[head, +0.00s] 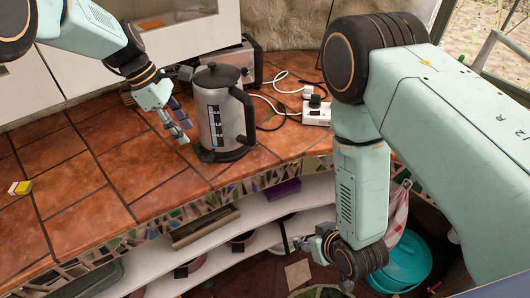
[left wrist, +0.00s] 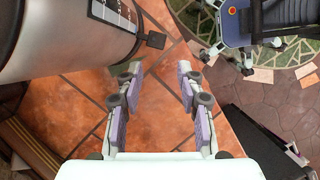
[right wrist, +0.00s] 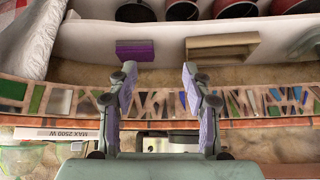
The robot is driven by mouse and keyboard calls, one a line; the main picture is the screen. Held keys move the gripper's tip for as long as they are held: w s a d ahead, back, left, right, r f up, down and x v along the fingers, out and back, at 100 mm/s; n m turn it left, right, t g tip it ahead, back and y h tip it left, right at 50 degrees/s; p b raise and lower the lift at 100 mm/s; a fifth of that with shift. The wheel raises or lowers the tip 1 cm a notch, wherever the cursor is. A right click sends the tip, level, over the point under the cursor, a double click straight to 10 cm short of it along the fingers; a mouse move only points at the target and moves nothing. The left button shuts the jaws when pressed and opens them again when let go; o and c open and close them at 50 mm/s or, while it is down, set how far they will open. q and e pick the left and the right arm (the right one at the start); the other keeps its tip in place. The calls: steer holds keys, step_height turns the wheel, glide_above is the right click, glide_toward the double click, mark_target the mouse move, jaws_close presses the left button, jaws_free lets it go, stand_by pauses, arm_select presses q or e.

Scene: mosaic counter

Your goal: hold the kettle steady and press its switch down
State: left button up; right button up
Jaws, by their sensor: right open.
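The kettle (head: 212,115) is a grey metal jug with a black lid, a black handle on its right and a dark level window. It stands upright on the tiled counter. Its body (left wrist: 70,40) fills the upper left of the left wrist view, with a small black tab (left wrist: 155,40) jutting from it, perhaps the switch. My left gripper (head: 181,122) is open just left of the kettle, fingers spread over bare tiles with nothing between them. My right gripper (head: 325,245) is open and empty, low in front of the shelves; its fingers also show in the right wrist view (right wrist: 159,70).
A metal appliance (head: 235,58) stands behind the kettle. A white power strip (head: 317,112) with cables lies to the right. Shelves below hold a purple box (head: 284,189) and a long tan box (head: 205,227). The left counter is mostly clear.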

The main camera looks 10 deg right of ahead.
steer(key=w+a+r+n+t+y, duration=0.1)
steer(key=w+a+r+t, duration=0.15)
steer(key=w, duration=0.25)
steer(key=w+a+r+n+t+y, duration=0.1)
steer(key=w+a+r+t+y, duration=0.1)
steer(key=w+r+t, duration=0.3)
steer(key=t+y, duration=0.2)
glide_toward(254, 139)
steer(key=w+a+f, duration=0.1)
steer(key=w, duration=0.3)
steer(key=shift+s+a+r+n, duration=0.1)
steer(key=shift+a+r+n, duration=0.15)
steer(key=shift+n, duration=0.05)
steer(key=x, duration=0.7)
steer(key=shift+r, duration=0.1)
steer(key=shift+w+a, duration=0.15)
steer(key=shift+w, duration=0.1)
steer(key=c, duration=0.4)
steer(key=shift+s, duration=0.1)
jaws_close()
